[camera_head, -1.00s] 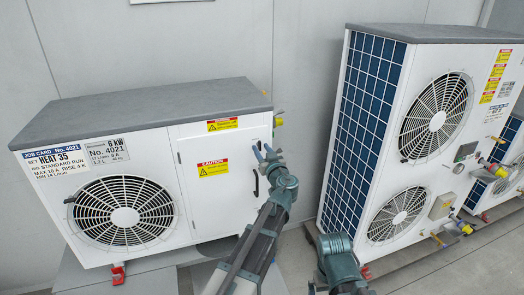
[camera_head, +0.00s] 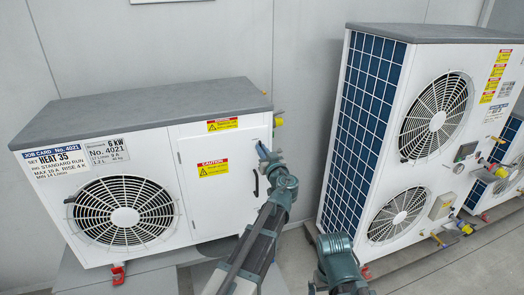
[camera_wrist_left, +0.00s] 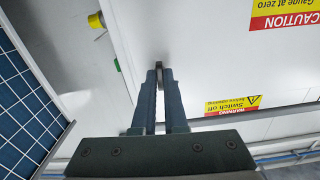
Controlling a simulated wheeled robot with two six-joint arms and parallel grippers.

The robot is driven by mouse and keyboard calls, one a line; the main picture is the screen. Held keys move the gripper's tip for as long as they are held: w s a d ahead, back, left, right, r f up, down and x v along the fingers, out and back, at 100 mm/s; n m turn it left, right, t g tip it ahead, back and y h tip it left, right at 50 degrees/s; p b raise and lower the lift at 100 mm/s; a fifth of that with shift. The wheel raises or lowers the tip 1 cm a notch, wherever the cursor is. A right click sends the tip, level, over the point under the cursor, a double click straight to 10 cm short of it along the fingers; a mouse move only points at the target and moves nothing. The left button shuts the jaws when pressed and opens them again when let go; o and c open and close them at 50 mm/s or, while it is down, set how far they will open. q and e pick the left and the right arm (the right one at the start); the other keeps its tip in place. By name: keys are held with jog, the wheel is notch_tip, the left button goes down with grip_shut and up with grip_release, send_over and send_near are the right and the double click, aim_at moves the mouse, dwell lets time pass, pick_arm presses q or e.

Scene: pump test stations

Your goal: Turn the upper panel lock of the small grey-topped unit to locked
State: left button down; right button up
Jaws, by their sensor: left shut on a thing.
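The small grey-topped unit (camera_head: 145,112) stands at the left in the head view, with a white front panel (camera_head: 215,208) at its right side. My left gripper (camera_head: 263,150) is at the upper right edge of this panel, above the black handle (camera_head: 255,183). In the left wrist view its fingers (camera_wrist_left: 160,72) are closed together on the small dark upper panel lock (camera_wrist_left: 159,66) on the white panel. The fingertips hide most of the lock, so its angle cannot be told. My right gripper is not in view; only part of my right arm shows at the bottom.
A taller two-fan unit (camera_head: 380,28) with a blue grille side stands to the right, with a floor gap between. Caution labels (camera_head: 213,169) are on the small unit's panel. A yellow fitting (camera_head: 279,121) sticks out at its right side.

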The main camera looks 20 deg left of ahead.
pick_arm(q)
jog(key=shift+a+r+m, duration=0.1)
jog(key=shift+m, duration=8.4)
jog(key=c, duration=1)
grip_release()
jog(key=shift+o, duration=0.2)
jog(key=v, duration=1.4)
